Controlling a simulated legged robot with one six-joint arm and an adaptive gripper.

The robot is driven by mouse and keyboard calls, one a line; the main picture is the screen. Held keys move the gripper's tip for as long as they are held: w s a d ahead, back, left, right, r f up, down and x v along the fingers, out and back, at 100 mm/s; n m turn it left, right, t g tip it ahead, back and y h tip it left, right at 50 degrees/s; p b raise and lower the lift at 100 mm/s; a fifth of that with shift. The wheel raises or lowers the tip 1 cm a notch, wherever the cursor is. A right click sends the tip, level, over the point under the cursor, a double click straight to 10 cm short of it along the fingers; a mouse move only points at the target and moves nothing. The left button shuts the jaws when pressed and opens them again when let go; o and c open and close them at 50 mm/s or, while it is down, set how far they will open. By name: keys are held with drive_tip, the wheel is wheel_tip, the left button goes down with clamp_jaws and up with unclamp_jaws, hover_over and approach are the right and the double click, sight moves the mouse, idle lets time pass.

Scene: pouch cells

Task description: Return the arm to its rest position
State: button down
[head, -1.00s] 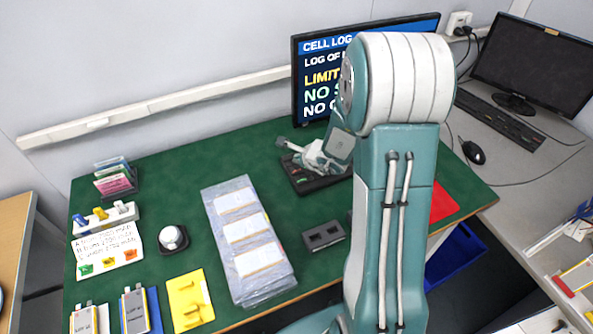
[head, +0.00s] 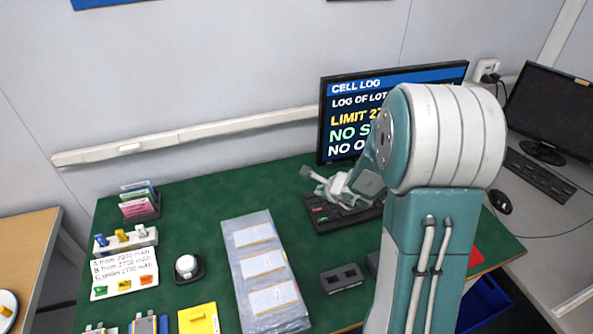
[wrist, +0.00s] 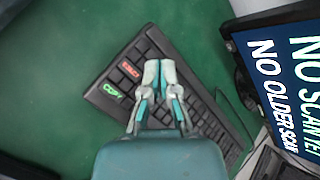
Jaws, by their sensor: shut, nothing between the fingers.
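My gripper (wrist: 158,83) is shut with nothing between its fingers. In the wrist view it is above a black keyboard (wrist: 208,118) that has one red key and one green key. In the head view my gripper (head: 312,174) shows left of my large teal and white arm joint, over the keyboard (head: 322,214) in front of the monitor. My arm hides part of the keyboard and the right part of the monitor screen.
The cell log monitor (head: 338,95) stands behind the keyboard. On the green table (head: 200,235) are a tray of pouches (head: 255,225), a dark slotted block (head: 342,279), a round white button (head: 187,266) and a yellow plate (head: 198,319). The table's back middle is clear.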

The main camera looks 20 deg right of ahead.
drive_tip(key=s+a+r+n+g+y, duration=0.1)
drive_tip(key=s+a+r+n+y, duration=0.1)
drive_tip(key=s+a+r+n, duration=0.35)
drive_tip(key=s+a+r+n+g+y, duration=0.1)
drive_tip(key=s+a+r+n+y, duration=0.15)
drive_tip(key=a+r+n, duration=0.6)
drive_tip(key=s+d+r+n+h, duration=0.1)
drive_tip(key=s+r+n+h, duration=0.1)
drive_tip(key=s+n, duration=0.3)
drive_tip(key=s+d+r+n+g+h, duration=0.1)
drive_tip(key=s+d+r+n+h, duration=0.1)
drive_tip(key=s, duration=1.1)
drive_tip(key=r+n+h, duration=0.1)
drive_tip(key=n+h, duration=0.1)
drive_tip(key=n, duration=0.1)
drive_tip(key=shift+s+r+n, duration=0.25)
drive_tip(key=shift+s+n, duration=0.05)
drive_tip(key=shift+n, duration=0.1)
drive_tip(key=shift+d, duration=0.2)
